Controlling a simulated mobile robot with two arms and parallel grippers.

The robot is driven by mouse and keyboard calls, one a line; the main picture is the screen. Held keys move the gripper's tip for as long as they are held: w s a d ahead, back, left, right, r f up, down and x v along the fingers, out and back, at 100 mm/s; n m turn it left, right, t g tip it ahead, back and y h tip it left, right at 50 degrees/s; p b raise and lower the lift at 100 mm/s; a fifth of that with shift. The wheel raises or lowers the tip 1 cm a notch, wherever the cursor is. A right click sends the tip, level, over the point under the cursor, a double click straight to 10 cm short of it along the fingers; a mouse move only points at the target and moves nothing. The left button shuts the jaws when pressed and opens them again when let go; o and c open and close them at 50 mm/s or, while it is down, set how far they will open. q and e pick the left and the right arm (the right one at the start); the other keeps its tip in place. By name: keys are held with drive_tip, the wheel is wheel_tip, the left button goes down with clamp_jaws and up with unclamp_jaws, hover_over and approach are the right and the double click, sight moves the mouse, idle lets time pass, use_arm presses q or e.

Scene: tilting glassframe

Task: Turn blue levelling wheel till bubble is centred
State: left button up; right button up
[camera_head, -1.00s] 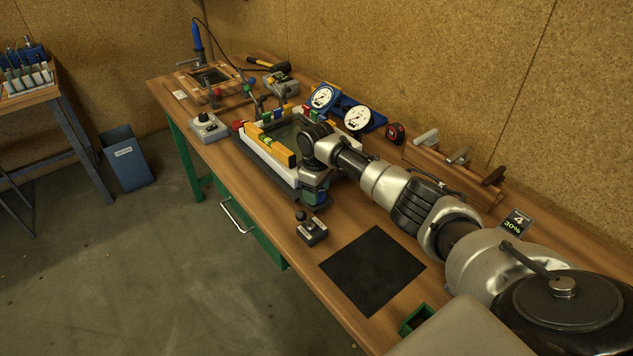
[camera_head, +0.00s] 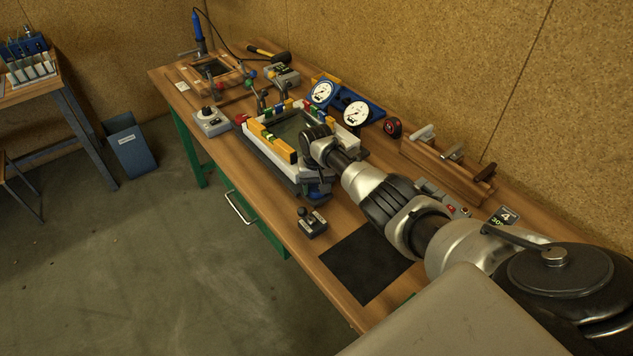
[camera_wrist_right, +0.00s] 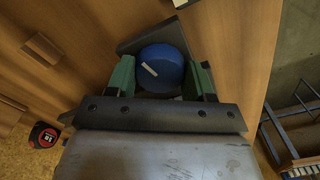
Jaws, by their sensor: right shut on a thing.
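The blue levelling wheel (camera_wrist_right: 161,69) sits between the green fingers of my right gripper (camera_wrist_right: 161,80), which is shut on it; a pale mark on its face is tilted. In the head view, my right gripper (camera_head: 318,188) is at the near corner of the glass frame (camera_head: 268,165), mostly hidden by my own wrist, and only a bit of blue shows there. Yellow levels (camera_head: 272,143) with green parts lie along the frame's left edge. The bubbles are too small to make out. My left gripper does not show.
A small joystick box (camera_head: 312,222) and a black mat (camera_head: 363,264) lie near the frame. Two dial gauges (camera_head: 356,113) and a red tape measure (camera_head: 392,128) stand behind it. A grey knob box (camera_head: 211,121) is to its left. The bench's front edge is close.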

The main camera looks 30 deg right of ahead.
sight(316, 187)
drive_tip(key=shift+w+r+m+p, duration=0.15)
drive_tip(key=shift+m+p, duration=0.45)
drive_tip(key=shift+m, duration=1.5)
drive_tip(key=o, duration=0.9)
drive_tip(key=shift+r, duration=0.3)
wheel_tip(316, 187, up, 10)
drive_tip(key=shift+p, duration=0.4)
